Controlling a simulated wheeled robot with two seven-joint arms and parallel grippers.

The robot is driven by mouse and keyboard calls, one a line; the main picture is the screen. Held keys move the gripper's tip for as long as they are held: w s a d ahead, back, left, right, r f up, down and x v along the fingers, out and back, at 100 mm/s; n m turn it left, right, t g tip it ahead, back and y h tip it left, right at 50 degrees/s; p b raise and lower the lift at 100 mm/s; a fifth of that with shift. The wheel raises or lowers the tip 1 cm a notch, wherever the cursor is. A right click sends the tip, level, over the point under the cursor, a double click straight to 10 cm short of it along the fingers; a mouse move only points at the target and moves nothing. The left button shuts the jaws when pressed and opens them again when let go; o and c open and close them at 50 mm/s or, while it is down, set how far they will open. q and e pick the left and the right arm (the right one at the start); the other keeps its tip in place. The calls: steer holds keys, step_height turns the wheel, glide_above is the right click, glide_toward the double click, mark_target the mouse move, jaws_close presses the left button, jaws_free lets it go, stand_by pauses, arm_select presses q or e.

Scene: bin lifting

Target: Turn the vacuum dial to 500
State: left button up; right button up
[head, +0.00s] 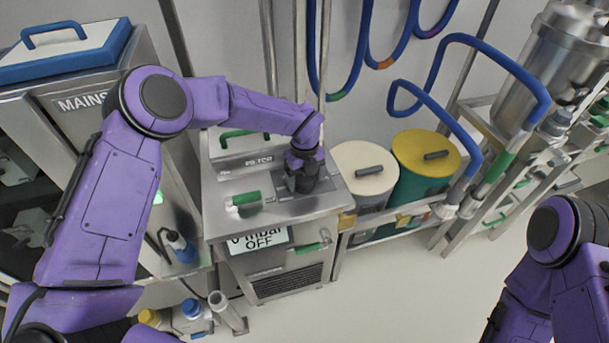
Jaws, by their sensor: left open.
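The vacuum unit is a steel cabinet (222,205) in the middle of the head view. Its front display (258,241) shows "mbar OFF", with a digit before it that looks like 0. My left gripper (303,182) points down over the right part of the cabinet top, at a dark plate. It is open. The dial itself cannot be made out; the gripper covers that spot, so I cannot tell whether the fingers touch it. My right arm shows at the lower right, with its gripper out of view.
A green-handled valve (245,199) sits on the cabinet top, left of my gripper. A box marked "FILTER" (240,158) stands behind. White-lidded (364,167) and yellow-lidded (426,152) bins stand to the right. Blue hoses (399,98) hang behind. The floor (400,290) in front is clear.

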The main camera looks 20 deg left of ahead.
arm_select(q)
steer(key=c, duration=1)
steer(key=shift+c, duration=0.2)
steer(key=m+b, duration=0.1)
steer(key=m, duration=0.2)
steer(key=shift+w+m, duration=0.1)
steer(key=shift+m, duration=0.2)
steer(key=shift+r+m, duration=0.1)
steer(key=shift+m, duration=1.9)
steer(key=o, duration=1)
steer(key=shift+o, duration=0.2)
